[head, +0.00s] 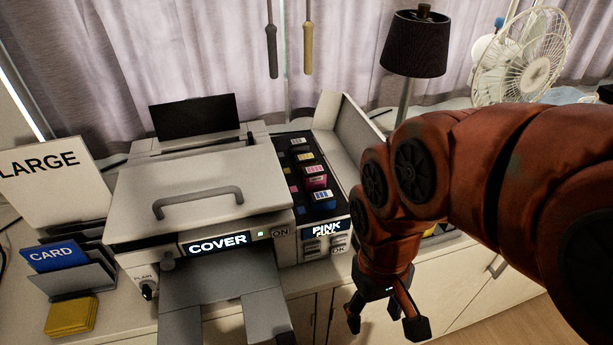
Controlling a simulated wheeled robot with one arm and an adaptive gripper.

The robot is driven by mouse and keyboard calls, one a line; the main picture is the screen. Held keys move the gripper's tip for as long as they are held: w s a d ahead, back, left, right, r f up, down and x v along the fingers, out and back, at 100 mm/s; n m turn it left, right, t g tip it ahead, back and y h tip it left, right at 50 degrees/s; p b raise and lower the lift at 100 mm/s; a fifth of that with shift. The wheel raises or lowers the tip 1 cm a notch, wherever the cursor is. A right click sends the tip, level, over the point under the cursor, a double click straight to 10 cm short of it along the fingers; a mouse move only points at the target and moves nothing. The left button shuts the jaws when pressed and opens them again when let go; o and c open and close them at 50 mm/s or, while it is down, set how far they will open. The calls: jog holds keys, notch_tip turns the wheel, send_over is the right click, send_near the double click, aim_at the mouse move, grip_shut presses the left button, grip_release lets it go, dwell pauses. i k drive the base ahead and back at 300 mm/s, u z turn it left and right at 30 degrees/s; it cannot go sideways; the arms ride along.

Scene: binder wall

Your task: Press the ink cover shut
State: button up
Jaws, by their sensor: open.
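A grey printer (220,170) stands on the cabinet top. Its display (218,243) reads COVER, with a small green light beside it. At its right side the ink cover (350,135) stands raised and tilted back, open. Below it the ink bay (312,185) is exposed, with several cartridges with pink, yellow and other labels. My gripper (382,328) hangs in front of the cabinet, to the right of the printer and lower than the ink bay. It is open, empty and apart from the printer.
A black-shaded lamp (416,43) and a white fan (522,58) stand behind my arm at right. A card rack (70,270) and a yellow stack (71,316) sit left of the printer. The output tray (222,293) juts out in front. My arm hides part of the right counter.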

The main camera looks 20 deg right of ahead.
aim_at(342, 132)
jog(key=u, duration=2.55)
jog(key=k, duration=1.85)
jog(key=z, duration=1.55)
